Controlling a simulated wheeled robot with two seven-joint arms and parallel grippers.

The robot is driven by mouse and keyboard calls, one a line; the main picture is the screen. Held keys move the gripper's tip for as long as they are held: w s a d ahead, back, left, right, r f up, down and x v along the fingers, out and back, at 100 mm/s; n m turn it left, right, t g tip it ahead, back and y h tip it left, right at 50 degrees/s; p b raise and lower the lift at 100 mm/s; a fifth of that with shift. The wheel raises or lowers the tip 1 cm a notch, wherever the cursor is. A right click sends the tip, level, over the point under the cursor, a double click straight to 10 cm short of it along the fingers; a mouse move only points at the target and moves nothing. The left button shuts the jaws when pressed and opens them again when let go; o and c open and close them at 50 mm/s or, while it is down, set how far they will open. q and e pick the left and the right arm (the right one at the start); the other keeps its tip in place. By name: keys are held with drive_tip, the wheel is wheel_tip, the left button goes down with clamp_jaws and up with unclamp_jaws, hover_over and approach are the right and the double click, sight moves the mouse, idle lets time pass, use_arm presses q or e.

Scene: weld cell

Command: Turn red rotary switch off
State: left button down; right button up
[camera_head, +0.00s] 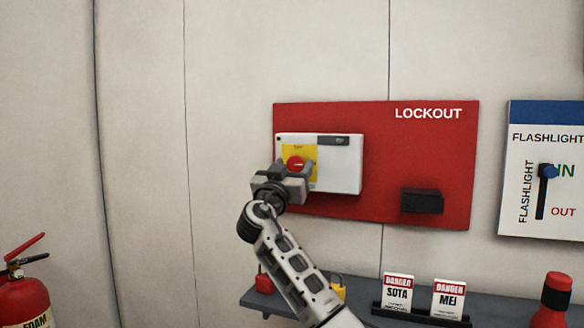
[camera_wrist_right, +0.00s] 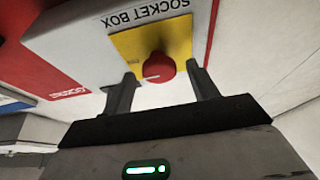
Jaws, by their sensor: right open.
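The red rotary switch (camera_head: 296,163) sits on a yellow plate (camera_head: 300,149) on a white box, which is fixed to the red lockout board (camera_head: 375,115). My right gripper (camera_head: 295,172) is in front of the switch and hides the lower part of the plate. In the right wrist view the red knob (camera_wrist_right: 156,68) lies between the tips of my two open fingers (camera_wrist_right: 163,90), with a gap visible beside it. A pale line marks the knob. I cannot tell whether a finger touches it. My left gripper is not in view.
A black block (camera_head: 422,201) juts from the board's lower right. Below, a grey shelf (camera_head: 255,299) holds a red padlock (camera_head: 264,281), a yellow padlock (camera_head: 338,288) and danger tags (camera_head: 398,290). A fire extinguisher (camera_head: 22,300) stands at lower left. The upper left wall is clear.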

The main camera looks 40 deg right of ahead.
drive_tip(key=c, duration=1)
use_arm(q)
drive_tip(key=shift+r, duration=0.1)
